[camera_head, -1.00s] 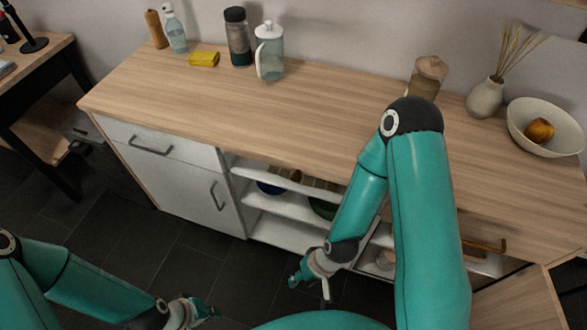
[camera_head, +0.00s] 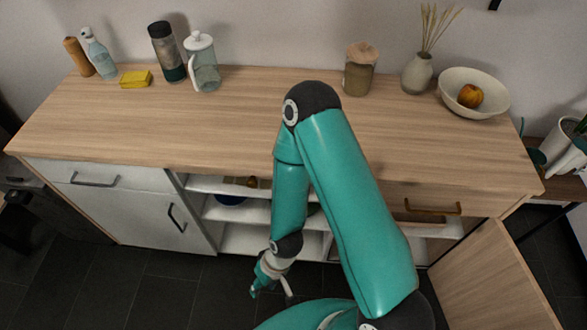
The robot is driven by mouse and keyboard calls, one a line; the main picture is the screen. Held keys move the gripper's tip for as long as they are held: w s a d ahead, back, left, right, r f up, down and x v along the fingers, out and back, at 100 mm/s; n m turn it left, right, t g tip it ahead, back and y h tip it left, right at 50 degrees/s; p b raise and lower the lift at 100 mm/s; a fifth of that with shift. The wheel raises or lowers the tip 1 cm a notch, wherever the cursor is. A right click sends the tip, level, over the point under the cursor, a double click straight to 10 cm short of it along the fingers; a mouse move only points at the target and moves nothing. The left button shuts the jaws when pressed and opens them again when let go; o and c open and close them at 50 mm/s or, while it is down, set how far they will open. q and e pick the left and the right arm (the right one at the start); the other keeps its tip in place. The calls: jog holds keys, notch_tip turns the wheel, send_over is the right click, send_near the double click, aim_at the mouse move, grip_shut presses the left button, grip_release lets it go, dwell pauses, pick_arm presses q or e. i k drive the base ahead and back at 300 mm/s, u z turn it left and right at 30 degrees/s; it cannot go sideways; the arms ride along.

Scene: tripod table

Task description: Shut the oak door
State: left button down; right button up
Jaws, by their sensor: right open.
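The oak door (camera_head: 498,282) stands open at the right end of the sideboard, swung out toward the front. My right gripper (camera_head: 271,290) is open and empty, low in front of the open shelves, well to the left of the door. My right arm crosses the middle of the view and hides part of the shelves and the cabinet front. My left gripper is out of view.
The sideboard top (camera_head: 230,120) carries a glass pitcher (camera_head: 203,65), a dark bottle (camera_head: 167,52), a yellow sponge (camera_head: 135,79), a jar (camera_head: 359,70), a vase (camera_head: 417,73) and a bowl (camera_head: 474,101). Dark floor is free at lower left.

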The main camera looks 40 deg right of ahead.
aim_at(484, 284)
jog(key=z, duration=0.05)
jog(key=k, duration=2.85)
jog(key=z, duration=0.7)
jog(key=i, duration=1)
jog(key=u, duration=0.15)
